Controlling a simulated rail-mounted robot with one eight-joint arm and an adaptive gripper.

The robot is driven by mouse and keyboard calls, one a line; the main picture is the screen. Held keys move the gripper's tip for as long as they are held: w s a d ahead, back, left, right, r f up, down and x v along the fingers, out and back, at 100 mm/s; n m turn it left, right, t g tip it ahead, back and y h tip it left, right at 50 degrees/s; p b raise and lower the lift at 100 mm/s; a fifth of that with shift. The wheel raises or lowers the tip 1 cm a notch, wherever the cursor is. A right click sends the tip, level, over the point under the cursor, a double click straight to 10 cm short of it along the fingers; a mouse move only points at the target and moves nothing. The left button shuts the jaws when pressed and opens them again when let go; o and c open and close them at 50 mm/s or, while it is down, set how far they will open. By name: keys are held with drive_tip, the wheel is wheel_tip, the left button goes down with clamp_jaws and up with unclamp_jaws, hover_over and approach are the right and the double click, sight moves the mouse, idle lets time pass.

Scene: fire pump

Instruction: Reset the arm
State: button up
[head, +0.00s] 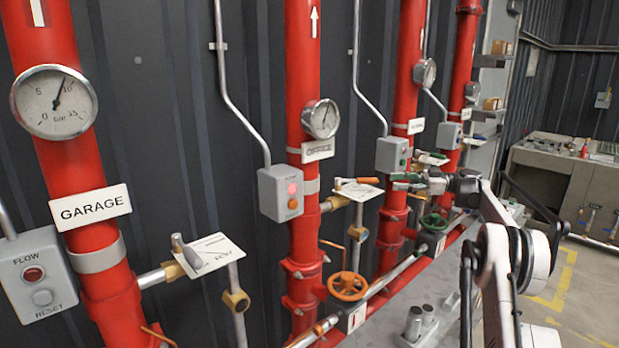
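My arm (494,255) reaches up from the lower right and bends toward the wall of red pipes. My gripper (424,183) is at its far end, in front of the third red pipe. It is close to a green-handled lever (407,181) there. It is small and partly lost against the fittings, so I cannot tell whether its fingers are open, shut or touching the lever.
Red pipes labelled GARAGE (90,207) and OFFICE (318,151) stand nearer. An orange handwheel (347,286) and a green handwheel (434,222) stick out low. A bench (567,180) stands at right; yellow-marked floor is open before it.

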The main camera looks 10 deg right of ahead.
drive_tip(key=s+a+r+m+h, duration=0.1)
drive_tip(key=a+r+m+h, duration=0.2)
drive_tip(key=a, duration=0.4)
drive_tip(key=s+a+r+m+h, duration=0.25)
drive_tip(key=a+r, duration=0.25)
drive_tip(key=a, duration=0.3)
drive_tip(key=s+a+r+m+h, duration=0.1)
drive_tip(key=s+a+m+h, duration=0.3)
drive_tip(key=s+a, duration=0.65)
drive_tip(key=s+a+f+m+h, duration=0.2)
drive_tip(key=s+m, duration=0.1)
drive_tip(key=s, duration=0.7)
drive_tip(key=s+a+f+m+h, duration=0.2)
drive_tip(key=s+a+f, duration=0.1)
drive_tip(key=s, duration=0.7)
drive_tip(key=s+f+m+t+h, duration=0.1)
drive_tip(key=s+f+h, duration=0.1)
drive_tip(key=s+f, duration=0.3)
drive_tip(key=s+d+f+m+t+h, duration=0.1)
drive_tip(key=s+f, duration=0.4)
drive_tip(key=s, duration=0.6)
drive_tip(key=shift+d+f+m+t+h, duration=0.15)
drive_tip(key=shift+f+m+t+h, duration=0.1)
drive_tip(key=shift+m+t+h, duration=0.15)
